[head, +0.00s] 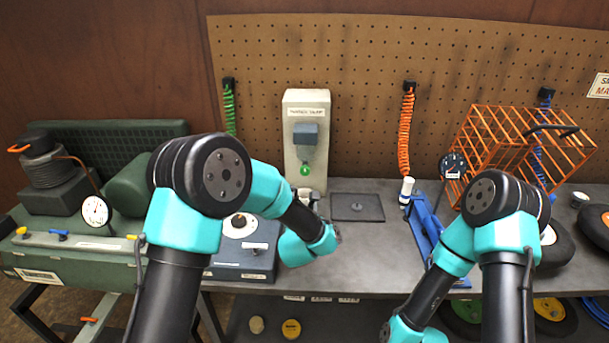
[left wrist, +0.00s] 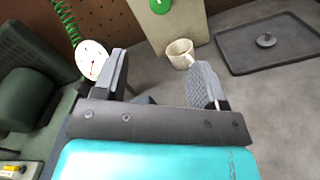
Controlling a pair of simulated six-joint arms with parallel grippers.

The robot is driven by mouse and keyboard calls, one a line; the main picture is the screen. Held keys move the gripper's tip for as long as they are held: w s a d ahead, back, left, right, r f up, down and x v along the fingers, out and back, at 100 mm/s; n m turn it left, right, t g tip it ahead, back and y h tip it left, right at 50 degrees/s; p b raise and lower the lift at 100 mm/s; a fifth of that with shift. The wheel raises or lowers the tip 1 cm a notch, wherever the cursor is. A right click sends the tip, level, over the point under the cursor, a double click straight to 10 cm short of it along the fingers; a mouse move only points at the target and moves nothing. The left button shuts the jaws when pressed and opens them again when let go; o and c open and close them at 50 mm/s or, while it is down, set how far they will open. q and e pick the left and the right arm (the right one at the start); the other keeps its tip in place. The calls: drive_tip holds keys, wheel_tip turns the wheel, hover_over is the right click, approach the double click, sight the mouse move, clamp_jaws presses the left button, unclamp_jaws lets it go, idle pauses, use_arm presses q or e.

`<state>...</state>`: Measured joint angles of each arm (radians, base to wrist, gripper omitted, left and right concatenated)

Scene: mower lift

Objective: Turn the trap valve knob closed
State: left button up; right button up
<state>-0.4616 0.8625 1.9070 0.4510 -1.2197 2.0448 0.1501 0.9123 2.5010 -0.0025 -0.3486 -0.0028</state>
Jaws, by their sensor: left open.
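A green valve panel unit (head: 80,250) at the left carries yellow and blue knobs along its front strip; the blue knob (head: 57,232) is between two yellow ones. Labels are too small to read, so I cannot tell which knob is the trap valve knob. My left gripper (left wrist: 160,78) is open and empty in the left wrist view, with a gap between its fingers. In the head view its fingers are mostly hidden behind my left arm, above the bench near the grey dial box. My right gripper is out of frame.
A grey box with a dial (head: 240,225) stands on the bench. A dark tray (head: 357,207), a blue jack (head: 425,222) and an orange wire rack (head: 500,150) stand right.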

sight(304, 173)
use_arm(q)
drive_tip(key=w, duration=1.6)
drive_tip(key=shift+w+d, duration=0.1)
drive_tip(key=shift+d, duration=0.25)
drive_tip(key=shift+c, duration=0.5)
drive_tip(key=c, duration=0.8)
